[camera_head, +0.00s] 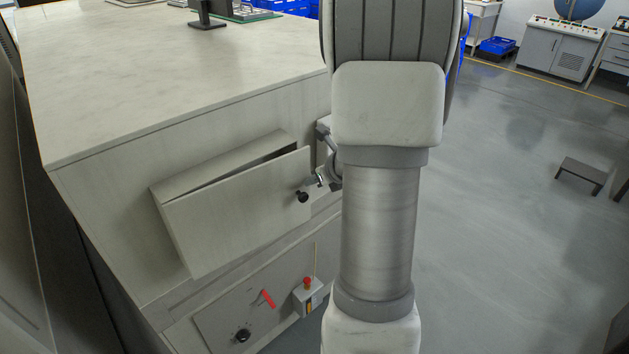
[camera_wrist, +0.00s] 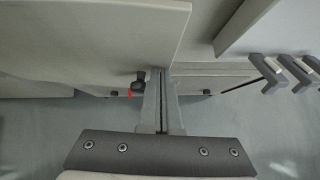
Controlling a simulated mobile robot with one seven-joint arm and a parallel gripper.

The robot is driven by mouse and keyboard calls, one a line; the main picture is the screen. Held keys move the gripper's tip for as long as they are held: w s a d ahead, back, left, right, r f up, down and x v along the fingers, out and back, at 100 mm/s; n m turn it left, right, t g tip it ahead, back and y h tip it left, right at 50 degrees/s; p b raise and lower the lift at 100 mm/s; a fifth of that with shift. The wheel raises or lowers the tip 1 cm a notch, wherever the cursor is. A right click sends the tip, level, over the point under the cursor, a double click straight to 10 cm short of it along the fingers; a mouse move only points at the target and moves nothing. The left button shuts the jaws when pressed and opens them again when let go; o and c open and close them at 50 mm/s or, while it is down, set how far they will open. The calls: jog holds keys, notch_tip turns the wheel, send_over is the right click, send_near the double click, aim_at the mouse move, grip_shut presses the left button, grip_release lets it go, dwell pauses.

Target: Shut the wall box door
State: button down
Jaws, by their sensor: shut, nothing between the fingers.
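The wall box (camera_head: 222,164) is on the side of the pale cabinet. Its door (camera_head: 235,222) stands ajar, with a dark gap along the top that widens to the right. A black knob (camera_head: 302,197) is near the door's right edge. My gripper (camera_head: 321,180) is shut and empty at that edge, partly hidden by my arm. In the wrist view, the shut fingers (camera_wrist: 161,75) are beside the knob (camera_wrist: 138,82) and close to the edge of the door panel (camera_wrist: 100,35). I cannot tell whether they touch the door.
Below the box are a lower panel with a red lever (camera_head: 268,298), a black knob (camera_head: 242,335) and a red-button box (camera_head: 308,294). The worktop (camera_head: 160,70) lies above. Open grey floor (camera_head: 500,230) and a low step stool (camera_head: 582,172) are on the right.

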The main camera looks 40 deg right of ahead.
aim_at(307, 169)
jog(key=w+n+y+p, duration=0.1)
jog(key=w, duration=0.2)
jog(key=shift+w+d, duration=0.15)
jog(key=shift+w, duration=0.25)
jog(key=shift+w+r, duration=0.1)
jog(key=shift+w+r+n, duration=0.1)
jog(key=shift+n, duration=0.2)
